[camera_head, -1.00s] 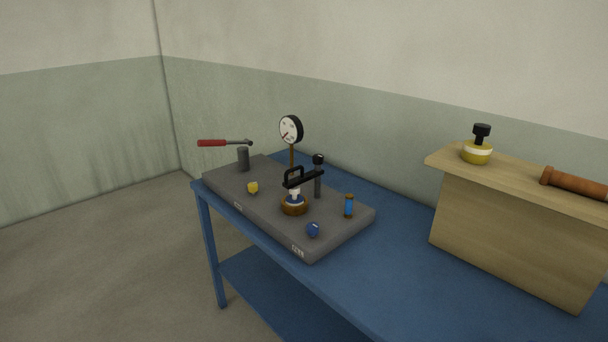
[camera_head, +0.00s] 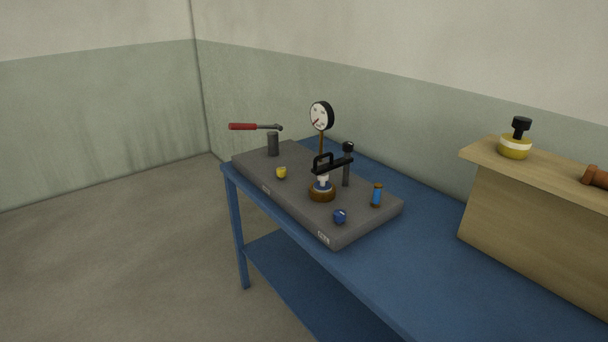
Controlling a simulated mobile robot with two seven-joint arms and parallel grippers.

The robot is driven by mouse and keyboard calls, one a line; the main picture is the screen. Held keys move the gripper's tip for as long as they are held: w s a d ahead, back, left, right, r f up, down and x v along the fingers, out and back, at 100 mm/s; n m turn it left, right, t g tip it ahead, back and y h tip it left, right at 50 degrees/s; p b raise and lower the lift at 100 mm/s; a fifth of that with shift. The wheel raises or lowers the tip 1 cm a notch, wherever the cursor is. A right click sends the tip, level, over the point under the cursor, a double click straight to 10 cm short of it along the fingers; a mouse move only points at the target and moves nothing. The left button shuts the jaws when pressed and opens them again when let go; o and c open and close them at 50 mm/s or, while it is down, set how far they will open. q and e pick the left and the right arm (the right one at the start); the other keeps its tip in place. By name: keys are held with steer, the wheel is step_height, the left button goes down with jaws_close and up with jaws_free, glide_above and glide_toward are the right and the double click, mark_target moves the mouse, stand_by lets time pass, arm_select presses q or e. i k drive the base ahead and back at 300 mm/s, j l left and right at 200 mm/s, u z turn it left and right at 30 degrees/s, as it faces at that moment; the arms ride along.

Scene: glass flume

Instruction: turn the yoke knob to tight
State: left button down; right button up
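A dark grey base block (camera_head: 300,205) lies on the blue table. A black yoke bar with a loop handle (camera_head: 332,165) sits over a white and blue piece on a brass round seat (camera_head: 322,193). A round black knob (camera_head: 348,146) tops the dark post (camera_head: 346,170) at the bar's right end; it looks like the yoke knob. Its tight or loose setting is too small to read. Neither of my grippers is in view.
On the block are a dial gauge (camera_head: 321,116), a red-handled lever (camera_head: 243,127) on a grey post, a yellow knob (camera_head: 281,173), a blue knob (camera_head: 340,216) and a blue cylinder (camera_head: 376,196). A wooden stand (camera_head: 530,220) holds a yellow jar (camera_head: 515,146). Floor at left is clear.

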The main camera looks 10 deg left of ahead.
mark_target(347, 146)
steer(key=i+j+z, duration=0.1)
steer(key=i+j, duration=0.45)
steer(key=i+j+z, duration=0.1)
steer(key=i+j, duration=0.4)
steer(key=j, duration=0.3)
